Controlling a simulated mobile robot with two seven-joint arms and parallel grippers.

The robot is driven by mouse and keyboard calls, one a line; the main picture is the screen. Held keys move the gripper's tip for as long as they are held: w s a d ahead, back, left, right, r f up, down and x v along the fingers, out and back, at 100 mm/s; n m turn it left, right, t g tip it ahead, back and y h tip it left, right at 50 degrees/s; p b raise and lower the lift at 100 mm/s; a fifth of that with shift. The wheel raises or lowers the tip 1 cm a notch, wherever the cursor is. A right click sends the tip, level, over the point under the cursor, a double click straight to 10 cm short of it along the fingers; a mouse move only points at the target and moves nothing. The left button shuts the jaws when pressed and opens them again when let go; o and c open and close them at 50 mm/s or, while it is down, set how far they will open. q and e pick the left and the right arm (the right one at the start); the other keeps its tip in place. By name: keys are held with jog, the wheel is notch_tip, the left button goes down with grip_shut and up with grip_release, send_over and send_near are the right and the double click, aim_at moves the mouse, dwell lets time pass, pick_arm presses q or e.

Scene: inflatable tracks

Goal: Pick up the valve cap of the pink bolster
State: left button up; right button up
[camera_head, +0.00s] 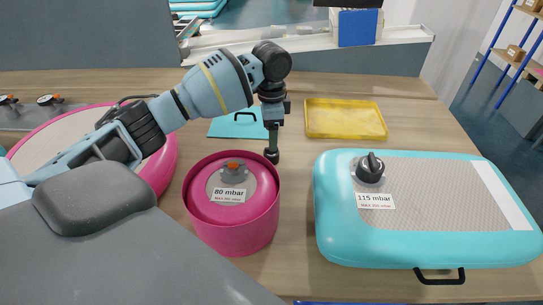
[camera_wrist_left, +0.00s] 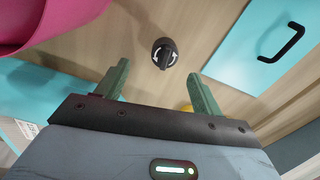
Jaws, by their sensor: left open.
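The pink bolster (camera_head: 230,238) stands upright at the centre of the table, with an "80 mbar" label and an uncapped grey valve with an orange top (camera_head: 233,167). Part of the bolster shows at the upper left of the left wrist view (camera_wrist_left: 60,22). A black valve cap (camera_head: 272,156) lies on the wood just behind and right of the bolster. In the left wrist view the cap (camera_wrist_left: 164,53) shows white arrows and lies beyond the fingertips. My left gripper (camera_head: 273,142) points down over the cap, its green fingers (camera_wrist_left: 158,70) open and empty. My right gripper is not in view.
A turquoise cushion (camera_head: 440,215) with its own black valve cap (camera_head: 370,167) is on the right. A pink-edged round inflatable (camera_head: 160,170) is at left. Bare wood surrounds the loose cap.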

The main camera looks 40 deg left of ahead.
pick_arm(q)
jog(key=shift+f, duration=0.9)
jog(key=shift+w+a+f+b, duration=0.1)
jog(key=shift+w+f, duration=0.05)
jog(key=shift+f, duration=0.85)
jog(key=shift+w+a+f+b, duration=0.1)
jog(key=shift+f, duration=0.85)
jog(key=shift+w+a+f+b, duration=0.1)
jog(key=shift+w+f, duration=0.05)
jog(key=shift+f, duration=0.85)
jog(key=c, duration=1)
jog(key=shift+r, duration=0.1)
notch_tip(320, 180, up, 9)
jog(key=shift+d+f+p, duration=0.1)
jog(key=shift+f+p, duration=0.1)
jog(key=shift+p, duration=0.1)
jog(key=shift+r, duration=0.7)
